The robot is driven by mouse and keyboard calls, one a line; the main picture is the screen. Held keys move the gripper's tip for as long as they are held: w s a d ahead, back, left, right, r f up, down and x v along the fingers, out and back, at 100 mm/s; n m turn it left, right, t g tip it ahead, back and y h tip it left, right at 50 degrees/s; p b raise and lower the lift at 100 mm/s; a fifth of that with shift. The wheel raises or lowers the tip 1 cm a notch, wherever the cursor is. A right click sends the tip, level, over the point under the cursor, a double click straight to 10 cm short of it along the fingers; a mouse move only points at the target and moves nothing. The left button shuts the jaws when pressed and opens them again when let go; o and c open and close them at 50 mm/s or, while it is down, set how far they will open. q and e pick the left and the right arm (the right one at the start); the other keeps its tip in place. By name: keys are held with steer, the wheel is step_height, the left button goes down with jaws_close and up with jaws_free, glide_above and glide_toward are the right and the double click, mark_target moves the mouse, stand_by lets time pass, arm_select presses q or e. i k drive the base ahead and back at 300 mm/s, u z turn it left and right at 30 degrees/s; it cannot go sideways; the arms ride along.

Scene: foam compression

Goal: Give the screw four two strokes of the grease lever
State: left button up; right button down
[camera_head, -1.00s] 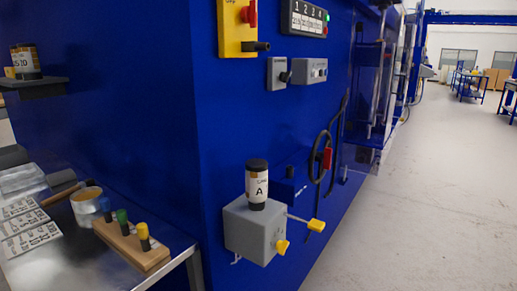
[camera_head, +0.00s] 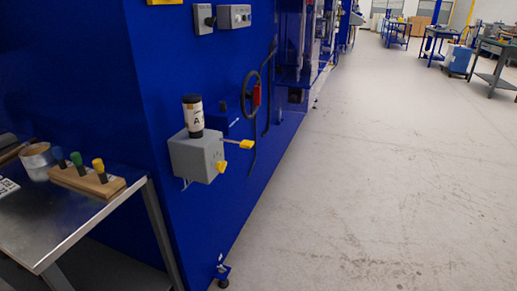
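A grey grease box (camera_head: 197,158) is mounted low on the side of the blue machine. A black-capped cartridge (camera_head: 193,115) with a white label marked "A" stands upright on top of it. A thin lever (camera_head: 232,142) with a yellow grip sticks out from the box to the right. A second yellow knob (camera_head: 221,167) sits on the box's front face. I cannot tell which part carries the screw four marking. Neither of my grippers is in view.
A black handwheel (camera_head: 250,93) with a red part is behind the box. Open grey floor (camera_head: 370,190) lies to the right.

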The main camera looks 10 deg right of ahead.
mark_target(246, 144)
steer(key=z, duration=1.35)
steer(key=i, duration=0.85)
steer(key=u, duration=2.45)
